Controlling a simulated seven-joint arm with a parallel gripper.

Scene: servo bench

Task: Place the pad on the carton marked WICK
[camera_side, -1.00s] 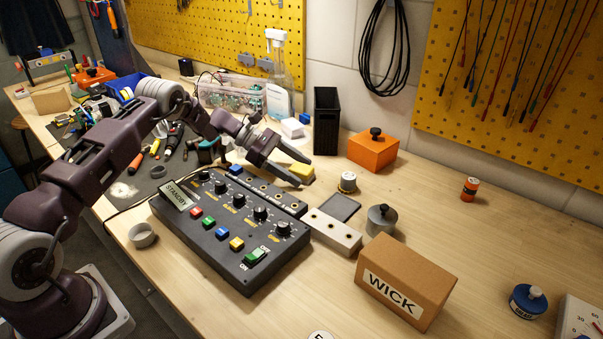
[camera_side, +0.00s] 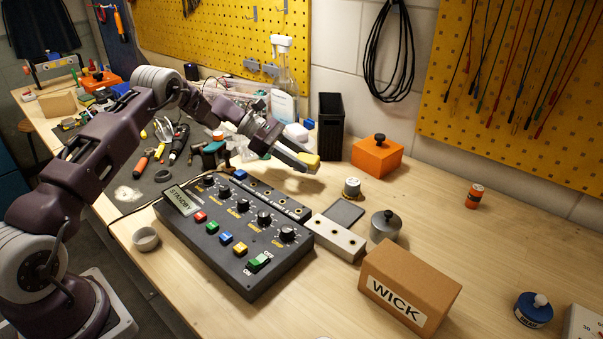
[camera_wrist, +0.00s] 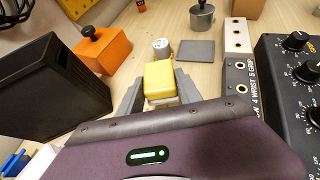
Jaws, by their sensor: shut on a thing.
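A yellow pad (camera_side: 309,160) with a pale underside is between the fingers of my gripper (camera_side: 303,163), which is shut on it. It also shows in the wrist view (camera_wrist: 159,78), with one finger on each side. My gripper holds it above the bench, behind the far end of the control box. The brown carton marked WICK (camera_side: 415,276) stands at the front right in the side view, well apart from the pad. Its plain top is clear. The wrist view shows only a small brown piece at its top edge, probably this carton (camera_wrist: 247,8).
The black control box (camera_side: 235,240) and a pale block with holes (camera_side: 337,238) lie between my arm and the carton. A lidded metal pot (camera_side: 384,227), grey flat square (camera_side: 344,213) and small white-topped can (camera_side: 351,188) stand nearby. An orange box (camera_side: 376,156) and black bin (camera_side: 330,125) are behind.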

